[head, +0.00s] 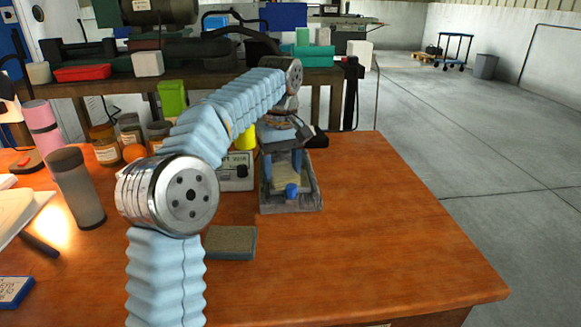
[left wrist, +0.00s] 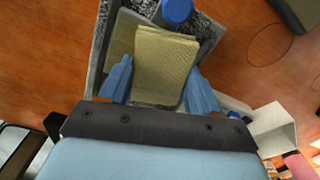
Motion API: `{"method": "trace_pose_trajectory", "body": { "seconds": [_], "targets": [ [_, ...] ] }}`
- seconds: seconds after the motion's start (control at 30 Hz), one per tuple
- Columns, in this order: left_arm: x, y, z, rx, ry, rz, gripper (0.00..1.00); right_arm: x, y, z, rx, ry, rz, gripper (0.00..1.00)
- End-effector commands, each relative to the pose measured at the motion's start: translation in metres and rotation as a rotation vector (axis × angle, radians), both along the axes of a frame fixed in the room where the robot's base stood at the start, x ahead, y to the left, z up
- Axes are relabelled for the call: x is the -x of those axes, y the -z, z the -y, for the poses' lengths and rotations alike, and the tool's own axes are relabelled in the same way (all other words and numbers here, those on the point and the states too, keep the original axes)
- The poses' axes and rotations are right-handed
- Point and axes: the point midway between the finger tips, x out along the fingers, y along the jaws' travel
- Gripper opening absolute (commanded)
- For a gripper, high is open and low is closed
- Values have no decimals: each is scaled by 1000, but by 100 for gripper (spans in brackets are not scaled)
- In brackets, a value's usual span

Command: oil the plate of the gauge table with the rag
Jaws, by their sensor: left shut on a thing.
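The gauge table (head: 311,200) is a grey, speckled slab with a raised edge, standing on the wooden bench; it also shows in the left wrist view (left wrist: 207,24). A blue round knob (head: 291,191) stands at its near end. The rag (left wrist: 165,62) is a folded, yellowish cloth over the plate. My left gripper (head: 284,168) reaches down over the gauge table, with its blue fingers (left wrist: 160,86) on either side of the rag, shut on it. The rag and my fingers hide much of the plate. I cannot tell whether the rag touches it. My right gripper is in neither view.
A grey-green block (head: 231,242) lies nearer on the bench (head: 370,255). A white instrument box (head: 237,172) stands close left of the gauge table. Jars, a pink bottle (head: 42,128) and a grey tumbler (head: 76,187) stand at left. The bench's right side is clear.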

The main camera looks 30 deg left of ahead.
Motion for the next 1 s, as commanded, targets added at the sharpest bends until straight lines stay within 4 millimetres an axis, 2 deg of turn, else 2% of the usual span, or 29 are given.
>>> {"method": "trace_pose_trajectory", "body": {
  "seconds": [0.23, 0.57, 0.77, 1.0],
  "targets": [
    [12, 0, -20, -1, -2, -1, 33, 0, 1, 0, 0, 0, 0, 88],
    [13, -2, -22, 0, -1, 0, 33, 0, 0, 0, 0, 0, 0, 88],
    [13, -25, -21, 1, 0, 1, 33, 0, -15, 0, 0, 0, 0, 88],
    [12, -48, -21, -1, -1, 2, 33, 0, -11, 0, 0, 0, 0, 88]
  ]
}}
